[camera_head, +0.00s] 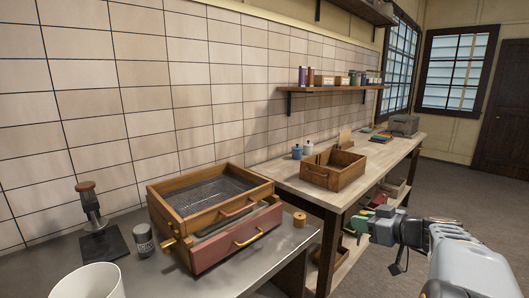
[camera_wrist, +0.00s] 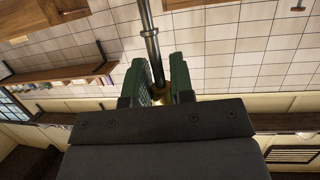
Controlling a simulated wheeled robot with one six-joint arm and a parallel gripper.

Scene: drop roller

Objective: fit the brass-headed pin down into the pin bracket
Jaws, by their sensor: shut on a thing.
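My gripper (camera_wrist: 167,80) is shut on the brass-headed pin (camera_wrist: 152,45). In the wrist view its grey metal shaft runs up out of the frame, and the brass head sits low between the green fingers, partly hidden. In the head view my gripper (camera_head: 362,223) is at the right, in the air beside the wooden bench, away from the wooden box; the pin is too small to make out there. I cannot surely pick out the pin bracket. A small brass fitting (camera_head: 169,244) shows on the left side of the wooden box.
The wooden box (camera_head: 258,186) with a red drawer stands on the grey counter (camera_head: 128,220). Beside it are a black-based stand (camera_head: 103,243), a dark tin (camera_head: 144,239), a white cup (camera_head: 88,283) and a small wooden spool (camera_head: 299,219). A wooden crate (camera_head: 318,177) stands on the bench.

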